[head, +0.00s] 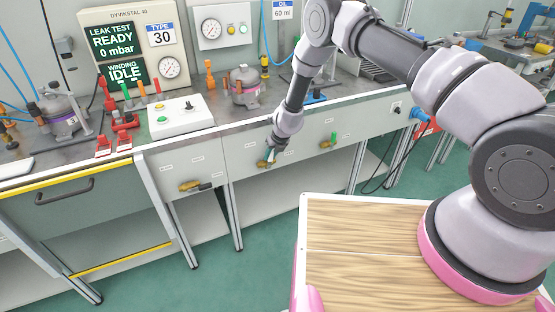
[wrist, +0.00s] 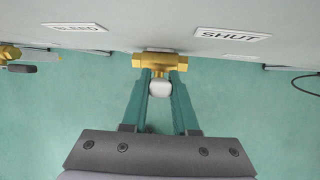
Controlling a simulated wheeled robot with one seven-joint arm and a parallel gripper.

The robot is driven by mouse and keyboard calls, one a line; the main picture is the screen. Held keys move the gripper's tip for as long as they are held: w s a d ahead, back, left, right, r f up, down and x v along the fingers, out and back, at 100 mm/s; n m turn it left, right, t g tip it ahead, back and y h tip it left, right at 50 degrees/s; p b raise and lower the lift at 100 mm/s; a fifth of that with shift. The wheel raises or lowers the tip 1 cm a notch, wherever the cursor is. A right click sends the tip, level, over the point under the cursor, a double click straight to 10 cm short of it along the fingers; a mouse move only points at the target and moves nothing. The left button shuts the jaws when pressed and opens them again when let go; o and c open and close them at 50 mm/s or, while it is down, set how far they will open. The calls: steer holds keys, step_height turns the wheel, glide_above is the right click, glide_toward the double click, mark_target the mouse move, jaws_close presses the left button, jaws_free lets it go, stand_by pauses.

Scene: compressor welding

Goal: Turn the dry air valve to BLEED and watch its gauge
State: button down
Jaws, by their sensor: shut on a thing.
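A brass valve (wrist: 205,62) is on the grey front panel, below a BLEED label (wrist: 75,27) at left and a SHUT label (wrist: 232,35) at right in the wrist view. Its pale handle (wrist: 160,88) points straight out from the panel, between the labels. My gripper (wrist: 160,78) is shut on this handle, with a green finger on each side. In the head view my gripper (head: 271,153) is at the middle valve (head: 263,164); its labels are too small to read there. Two round gauges (head: 211,29) (head: 170,67) show above the bench; their needles cannot be read.
A valve with a black handle (head: 192,186) is to the left and one with a green handle (head: 328,143) to the right. A bench with equipment (head: 180,115) is above the panel. A wood-topped surface (head: 350,255) is in front.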

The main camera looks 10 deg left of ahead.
steer(key=shift+s+a+f+n+t+h, duration=0.15)
steer(key=shift+s+a+n+t+h, duration=0.15)
steer(key=shift+a+t+h, duration=0.55)
steer(key=shift+s+a+f+n+t+h, duration=0.2)
steer(key=shift+s+t+h, duration=0.25)
steer(key=shift+h, duration=0.75)
steer(key=shift+s+a+f+n+t+h, duration=0.1)
steer(key=shift+s+a+n+t+h, duration=0.2)
steer(key=shift+a+t+h, duration=0.55)
steer(key=shift+d+h, duration=0.25)
steer(key=shift+h, duration=0.05)
steer(key=c, duration=0.7)
jaws_free()
steer(key=v, duration=1)
steer(key=shift+s+a+r, duration=0.1)
steer(key=shift+s+r, duration=0.05)
steer(key=shift+r, duration=0.25)
